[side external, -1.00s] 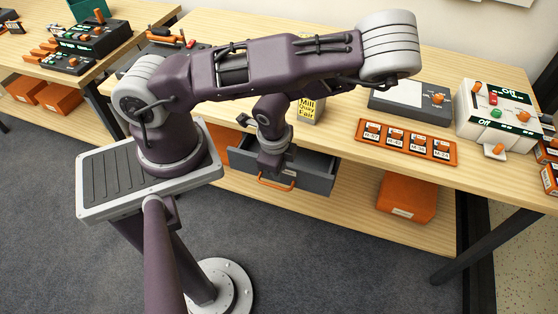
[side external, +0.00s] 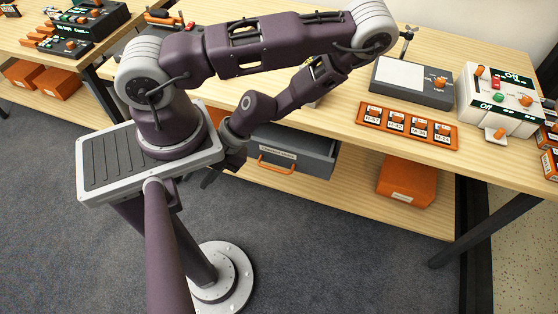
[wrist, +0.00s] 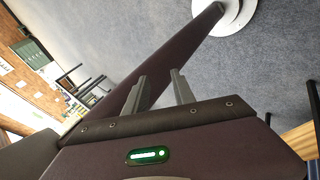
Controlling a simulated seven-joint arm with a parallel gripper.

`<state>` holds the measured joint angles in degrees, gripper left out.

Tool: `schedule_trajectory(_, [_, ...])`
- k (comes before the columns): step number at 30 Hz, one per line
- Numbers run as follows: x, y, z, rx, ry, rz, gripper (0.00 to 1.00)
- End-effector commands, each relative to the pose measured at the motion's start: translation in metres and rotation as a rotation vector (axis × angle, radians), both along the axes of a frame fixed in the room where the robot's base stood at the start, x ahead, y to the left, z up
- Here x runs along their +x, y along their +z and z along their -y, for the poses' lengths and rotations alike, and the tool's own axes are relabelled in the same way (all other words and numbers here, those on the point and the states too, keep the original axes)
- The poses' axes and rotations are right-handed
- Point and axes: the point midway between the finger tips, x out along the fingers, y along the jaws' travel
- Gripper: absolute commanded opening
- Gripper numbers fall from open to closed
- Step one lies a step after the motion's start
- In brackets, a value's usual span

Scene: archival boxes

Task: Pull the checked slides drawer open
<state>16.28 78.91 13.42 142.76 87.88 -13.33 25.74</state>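The drawer (side external: 318,166) is grey with an orange handle (side external: 276,167) and a white label too small to read surely. It hangs under the wooden tabletop and stands pulled out, with part of its inside showing in the side external view. My gripper (side external: 208,181) is left of the drawer, beside my base and clear of the handle. In the wrist view my gripper's two grey fingers (wrist: 159,74) stand apart with nothing held between them. The drawer does not show in the wrist view.
On the tabletop are an orange tray of labelled cards (side external: 407,128), a grey device (side external: 413,84) and a white device with orange knobs (side external: 503,98). An orange box (side external: 407,181) sits on the lower shelf.

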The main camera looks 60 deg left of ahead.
Motion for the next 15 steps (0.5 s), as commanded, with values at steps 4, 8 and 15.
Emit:
schedule_trajectory(4, [0.014, -0.008, -0.002, -0.516, -0.802, -0.045, 0.31])
schedule_trajectory(8, [0.100, -0.024, 0.006, -0.639, -1.421, 0.151, 0.31])
schedule_trajectory(15, [0.196, -0.014, 0.017, -0.494, -1.847, 0.341, 0.31])
